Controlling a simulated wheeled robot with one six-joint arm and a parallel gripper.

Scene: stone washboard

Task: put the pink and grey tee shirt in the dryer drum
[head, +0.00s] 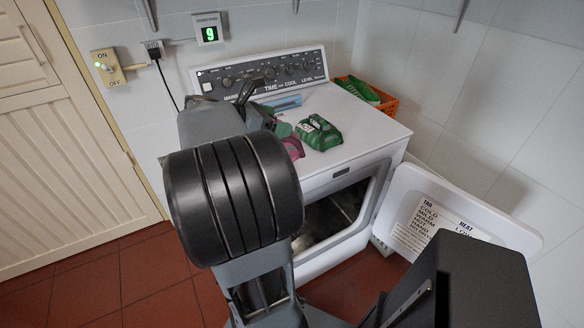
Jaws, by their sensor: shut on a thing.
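The dryer (388,133) stands against the tiled wall with its front door open and its dark drum (335,215) showing. A pink bundle (293,147), which looks like the pink and grey tee shirt, is at the top's front left, partly hidden behind my arm. My gripper (270,118) is low over the dryer top beside it, largely hidden by my own arm. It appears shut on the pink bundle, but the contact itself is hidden. I cannot make out the grey part of the shirt.
A folded green garment (319,133) lies on the dryer top, just right of the pink bundle. An orange basket (385,105) with green cloth stands behind the back right corner. The open dryer door (400,205) sticks out to the right with a label on it.

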